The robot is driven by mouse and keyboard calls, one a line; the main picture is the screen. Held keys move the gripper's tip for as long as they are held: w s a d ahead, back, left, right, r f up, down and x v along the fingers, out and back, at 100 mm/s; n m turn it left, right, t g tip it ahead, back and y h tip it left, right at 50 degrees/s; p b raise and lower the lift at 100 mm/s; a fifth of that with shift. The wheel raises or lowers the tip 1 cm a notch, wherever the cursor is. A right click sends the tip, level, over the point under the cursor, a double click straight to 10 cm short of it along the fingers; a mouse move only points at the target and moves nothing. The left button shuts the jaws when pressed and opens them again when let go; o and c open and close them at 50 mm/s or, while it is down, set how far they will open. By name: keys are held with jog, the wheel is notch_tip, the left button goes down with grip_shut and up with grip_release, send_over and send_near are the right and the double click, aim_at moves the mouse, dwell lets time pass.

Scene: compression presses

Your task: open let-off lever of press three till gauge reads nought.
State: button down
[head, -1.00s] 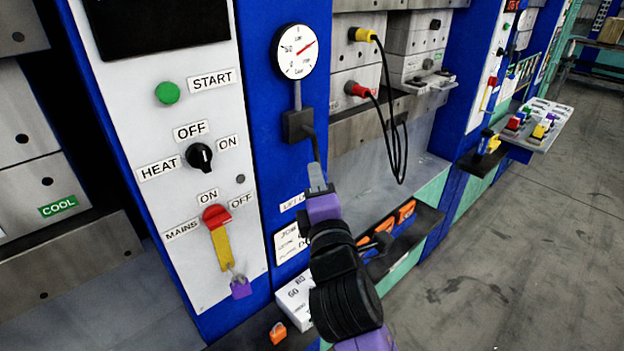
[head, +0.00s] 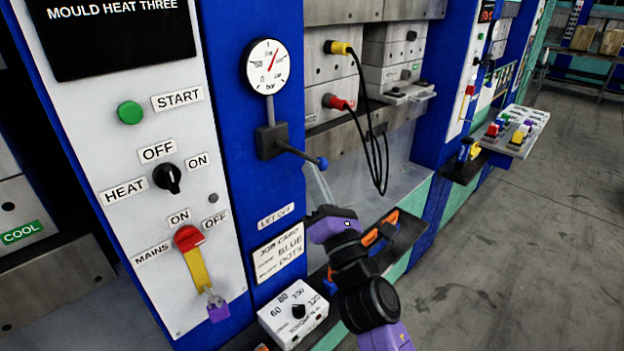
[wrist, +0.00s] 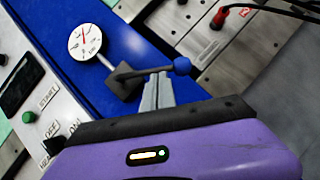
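The let-off lever (head: 302,155) of press three is a thin dark rod with a blue ball end. It sticks out to the right from a dark block (head: 268,142) below the round white gauge (head: 266,66). The gauge's red needle points up and slightly right, off nought. My gripper (head: 313,170) comes up from below, its grey fingers close together, tips at the rod just beside the ball. In the wrist view the tips (wrist: 160,75) meet the lever next to the blue ball (wrist: 181,66). Exact contact is hard to tell.
Black cables (head: 378,150) hang behind the lever. A white numbered box (head: 293,318) and a shelf (head: 385,245) with orange-handled tools lie below. The floor at right is clear.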

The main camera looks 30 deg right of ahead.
jog(key=shift+w+d+r+n+t+y, duration=0.1)
jog(key=shift+d+r+n+t+y, duration=0.2)
jog(key=shift+n+y, duration=0.5)
jog(key=shift+w+d+r+n+t+y, duration=0.1)
jog(key=shift+d+r+n+y, duration=0.25)
jog(key=shift+n, duration=0.75)
jog(key=shift+d+r+p, duration=0.2)
jog(key=shift+p, duration=0.1)
jog(key=shift+w+d, duration=0.1)
jog(key=shift+f+b, duration=0.55)
jog(key=shift+b, duration=0.05)
jog(key=f+b+v, duration=0.1)
jog(key=b+v, duration=0.5)
jog(key=v, duration=0.6)
jog(key=shift+w+a+f, duration=0.3)
jog(key=shift+a, duration=0.15)
jog(key=shift+m, duration=0.3)
